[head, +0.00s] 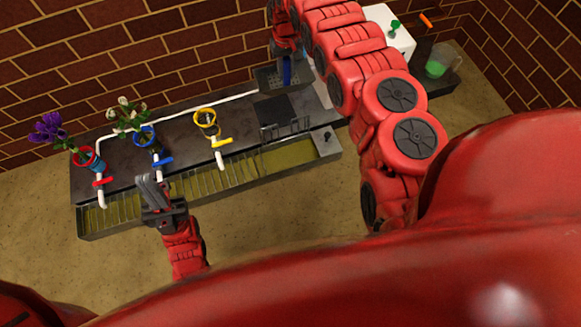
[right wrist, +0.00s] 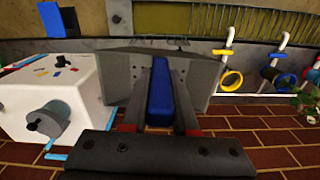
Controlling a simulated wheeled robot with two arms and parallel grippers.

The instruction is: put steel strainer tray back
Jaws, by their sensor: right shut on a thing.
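The steel strainer tray (head: 268,79) is a grey, perforated piece at the back of the counter in the head view, with a blue handle (head: 287,70). My right gripper (head: 287,52) is shut on the blue handle; its fingers lie either side of the handle (right wrist: 160,92) in the right wrist view. The grey tray (right wrist: 202,76) spreads out beyond the fingertips there. I cannot tell whether the tray touches the counter. My left gripper (head: 152,184) is over the counter's front grating, apart from the tray; its finger gap is unclear.
The dark counter (head: 185,158) has a slatted front trough (head: 240,172). A dark square area (head: 274,112) with a small rack lies before the tray. White taps and coloured rings with flowers stand left. A white box (head: 398,38) and green-filled jug (head: 437,66) stand right.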

